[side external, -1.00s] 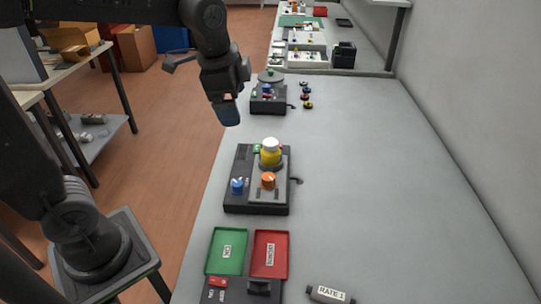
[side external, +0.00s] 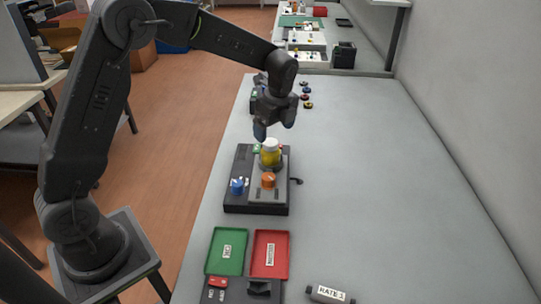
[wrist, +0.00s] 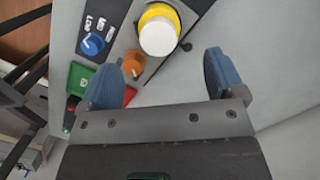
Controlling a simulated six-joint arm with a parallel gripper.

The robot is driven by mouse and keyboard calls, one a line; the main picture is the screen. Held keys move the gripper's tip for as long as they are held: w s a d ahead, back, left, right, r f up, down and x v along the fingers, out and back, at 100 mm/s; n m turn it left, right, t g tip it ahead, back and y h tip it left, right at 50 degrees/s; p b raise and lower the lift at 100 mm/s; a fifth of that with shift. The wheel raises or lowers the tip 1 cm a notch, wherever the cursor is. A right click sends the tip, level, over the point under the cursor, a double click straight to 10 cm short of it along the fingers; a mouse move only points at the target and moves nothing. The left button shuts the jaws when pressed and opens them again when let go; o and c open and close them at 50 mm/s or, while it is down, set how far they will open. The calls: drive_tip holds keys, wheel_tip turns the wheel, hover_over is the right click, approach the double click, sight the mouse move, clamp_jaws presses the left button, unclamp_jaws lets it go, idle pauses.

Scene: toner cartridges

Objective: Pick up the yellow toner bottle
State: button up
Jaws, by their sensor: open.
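The yellow toner bottle (side external: 270,157) with a white cap stands upright on the black station with a grey panel (side external: 255,204). My gripper (side external: 274,131) is above it and slightly beyond it in the side view, fingers pointing down. In the wrist view the gripper (wrist: 163,80) has its two blue fingers spread wide with nothing between them. The bottle (wrist: 160,30) shows there from above at the top of the picture, ahead of the fingers and apart from them.
A blue knob (side external: 237,186) and an orange knob (side external: 268,180) sit beside the bottle. A green tray (side external: 227,252) and a red tray (side external: 270,254) lie nearer. A dark cylinder marked RATE 1 (side external: 330,294) lies front right. The table's right side is clear.

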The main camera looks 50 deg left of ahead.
sight(271, 142)
drive_tip(key=f, duration=0.2)
drive_tip(key=a+f, duration=0.1)
drive_tip(key=f, duration=0.4)
drive_tip(key=shift+s+a+f, duration=0.1)
drive_tip(key=shift+a+f, duration=0.05)
drive_tip(key=shift+f, duration=0.05)
drive_tip(key=c, duration=1)
